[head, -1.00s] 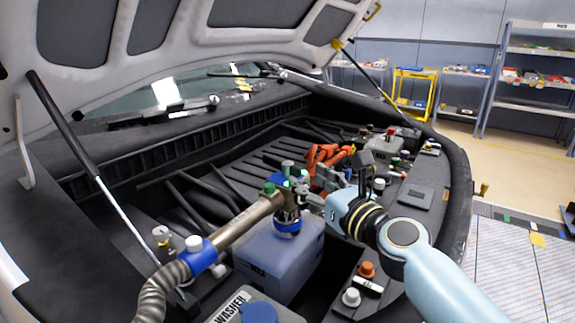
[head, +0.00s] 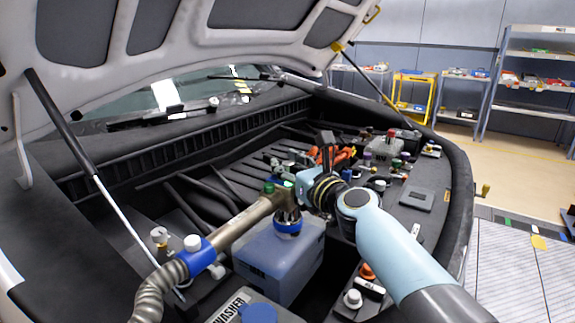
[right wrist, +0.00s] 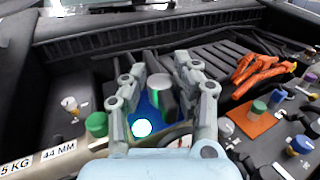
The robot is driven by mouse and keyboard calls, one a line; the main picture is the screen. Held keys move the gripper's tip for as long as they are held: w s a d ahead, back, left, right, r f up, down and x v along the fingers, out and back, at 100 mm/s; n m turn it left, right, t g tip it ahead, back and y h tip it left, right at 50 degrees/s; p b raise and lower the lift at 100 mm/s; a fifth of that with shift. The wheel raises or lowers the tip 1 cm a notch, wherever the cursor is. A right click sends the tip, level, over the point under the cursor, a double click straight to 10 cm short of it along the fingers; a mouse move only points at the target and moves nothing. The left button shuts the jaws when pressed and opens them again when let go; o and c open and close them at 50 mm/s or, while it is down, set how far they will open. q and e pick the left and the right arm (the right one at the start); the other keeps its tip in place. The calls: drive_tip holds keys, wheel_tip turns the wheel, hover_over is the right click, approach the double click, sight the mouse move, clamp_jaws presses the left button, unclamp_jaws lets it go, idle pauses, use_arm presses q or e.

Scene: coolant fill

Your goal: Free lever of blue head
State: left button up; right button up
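The blue head (right wrist: 148,106), with a lit green spot on it, sits between my right gripper's fingers in the right wrist view. In the head view only a little of its blue shows beside the gripper, above the blue ring (head: 288,226) on the translucent tank's neck. A dark upright piece and a silver cylinder (right wrist: 188,68) stand at it; I cannot tell which is the lever. My right gripper (right wrist: 168,62) is open, its fingers apart on either side of these parts; contact is unclear. It also shows in the head view (head: 282,166). My left gripper is out of view.
A metal pipe (head: 243,222) with a ribbed hose (head: 155,290) reaches the head from the left. A green knob (right wrist: 96,124) stands left of the fingers. Orange cables (right wrist: 262,72) lie behind right. The bonnet's prop rod (head: 125,215) is at left.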

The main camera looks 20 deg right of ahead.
clamp_jaws()
